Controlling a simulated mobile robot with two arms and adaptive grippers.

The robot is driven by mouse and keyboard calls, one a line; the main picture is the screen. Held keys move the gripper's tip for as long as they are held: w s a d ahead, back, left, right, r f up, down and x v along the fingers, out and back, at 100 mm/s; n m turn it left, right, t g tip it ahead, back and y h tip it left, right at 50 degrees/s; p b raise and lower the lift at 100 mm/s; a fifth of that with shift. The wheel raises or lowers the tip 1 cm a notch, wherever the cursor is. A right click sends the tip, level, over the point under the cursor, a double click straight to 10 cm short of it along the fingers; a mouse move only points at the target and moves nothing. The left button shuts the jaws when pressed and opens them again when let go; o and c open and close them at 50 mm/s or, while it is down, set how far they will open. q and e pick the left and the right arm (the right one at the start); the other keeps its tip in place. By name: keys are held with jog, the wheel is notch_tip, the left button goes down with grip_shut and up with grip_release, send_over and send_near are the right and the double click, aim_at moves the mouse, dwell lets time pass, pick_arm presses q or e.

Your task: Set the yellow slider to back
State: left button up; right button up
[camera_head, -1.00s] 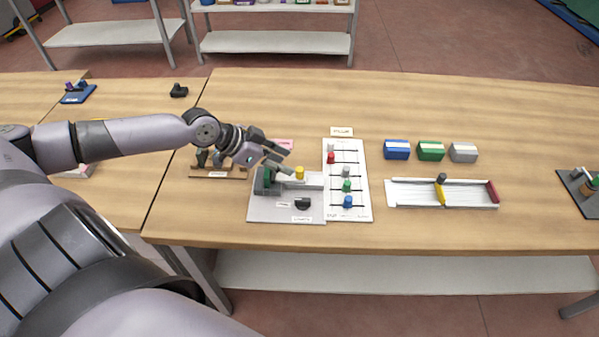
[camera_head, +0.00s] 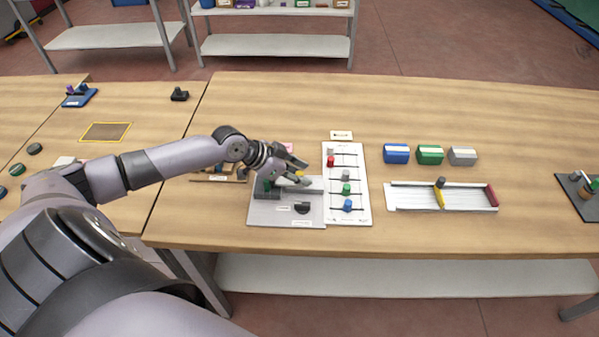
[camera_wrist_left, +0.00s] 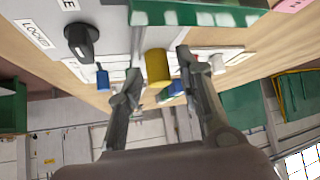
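The yellow slider knob (camera_head: 299,173) stands on the grey panel (camera_head: 285,217), partly hidden by my left gripper in the head view. In the left wrist view the yellow knob (camera_wrist_left: 157,66) is a short cylinder between the two fingertips. My left gripper (camera_head: 304,172) is open, with one finger on each side of the knob. In the left wrist view a gap shows between the knob and each finger of the left gripper (camera_wrist_left: 158,72). My right gripper is not in view.
A black dial (camera_head: 302,208) sits at the panel's front. A white board (camera_head: 361,208) with red, green and blue knobs adjoins it on the right. A white tray (camera_head: 470,198) with a yellow bar lies farther right. Blue, green and grey boxes stand behind it.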

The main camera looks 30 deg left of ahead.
aim_at(314, 185)
pick_arm(q)
jog(key=c, duration=0.7)
grip_shut()
jog(key=shift+d+f, duration=0.1)
jog(key=shift+w+d+p, duration=0.2)
jog(key=shift+w+d, duration=0.25)
jog(key=shift+d, duration=0.4)
jog(key=shift+w+d+p, duration=0.2)
jog(key=shift+w+d, duration=0.25)
jog(key=shift+d, duration=0.35)
jog(key=shift+s, duration=0.1)
jog(key=o, duration=0.6)
grip_release()
jog(key=shift+o, duration=1.3)
jog(key=shift+d, duration=0.1)
